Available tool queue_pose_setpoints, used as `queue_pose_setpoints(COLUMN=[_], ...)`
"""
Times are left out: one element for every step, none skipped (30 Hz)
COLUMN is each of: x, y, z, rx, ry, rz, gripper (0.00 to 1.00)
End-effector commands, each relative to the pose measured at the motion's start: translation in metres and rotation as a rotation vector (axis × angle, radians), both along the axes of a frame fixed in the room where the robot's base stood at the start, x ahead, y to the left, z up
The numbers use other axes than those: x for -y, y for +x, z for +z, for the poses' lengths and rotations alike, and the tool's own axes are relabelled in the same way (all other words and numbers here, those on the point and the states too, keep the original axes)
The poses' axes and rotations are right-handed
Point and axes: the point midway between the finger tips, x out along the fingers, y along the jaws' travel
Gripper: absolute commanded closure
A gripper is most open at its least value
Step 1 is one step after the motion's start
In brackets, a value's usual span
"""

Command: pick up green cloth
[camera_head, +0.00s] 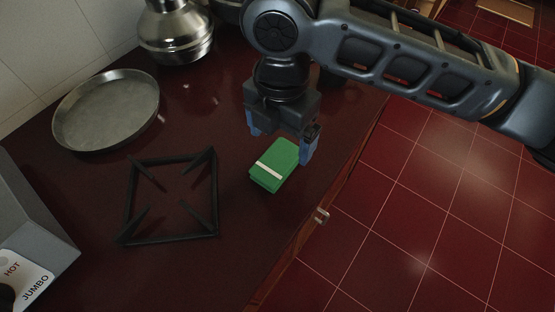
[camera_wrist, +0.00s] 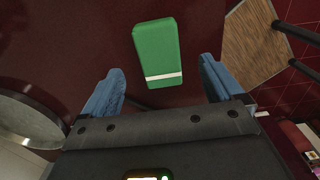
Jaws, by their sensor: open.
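The green cloth (camera_head: 275,166) lies folded on the dark red counter, with a pale stripe near one end. In the wrist view the cloth (camera_wrist: 158,50) is ahead of and between the two fingers, with clear space on both sides. My gripper (camera_head: 281,143) is at the cloth's far end in the head view, its blue fingers spread apart. In the wrist view my gripper (camera_wrist: 162,84) is open and empty. The far edge of the cloth is close to the right finger in the head view; I cannot tell whether they touch.
A black burner grate (camera_head: 172,240) lies left of the cloth. A round metal pan (camera_head: 106,108) and a shiny pot (camera_head: 176,32) stand farther back left. A grey box (camera_head: 30,240) sits at lower left. The counter (camera_head: 262,225) is bare near the cloth; its edge runs along the right.

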Motion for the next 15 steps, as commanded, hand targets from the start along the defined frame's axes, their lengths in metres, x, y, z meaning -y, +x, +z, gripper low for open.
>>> queue_pose_setpoints(x=[0.000, 0.000, 0.000, 0.000, 0.000, 0.000, 0.000, 0.000, 0.000, 0.000, 0.000, -0.001, 0.000, 0.000, 0.000], y=[0.000, 0.000, 0.000, 0.000, 0.000, 0.000, 0.000, 0.000, 0.000, 0.000, 0.000, 0.000, 0.000, 0.000, 0.000], z=[-0.005, -0.008, -0.011, -0.014, -0.017, -0.022, -0.027, -0.031, -0.037, -0.042, -0.046, -0.051, -0.054, -0.056, -0.059], rx=[-0.001, -0.001, 0.000, -0.001, -0.001, -0.002, -0.002, -0.001, -0.002, -0.002, -0.002, 0.000, 0.000, 0.000, 0.000], ry=[-0.001, 0.001, 0.001, 0.001, 0.000, 0.001, 0.001, 0.001, 0.001, 0.001, 0.001, 0.001, 0.001, 0.001, 0.002], rz=[-0.001, -0.001, -0.001, -0.001, -0.001, 0.000, 0.000, -0.001, -0.002, -0.002, -0.001, -0.002, -0.002, -0.002, -0.001], gripper=[0.06, 0.06, 0.06, 0.06, 0.06, 0.06, 0.06, 0.06, 0.06, 0.06, 0.06, 0.06, 0.06, 0.06, 0.06])
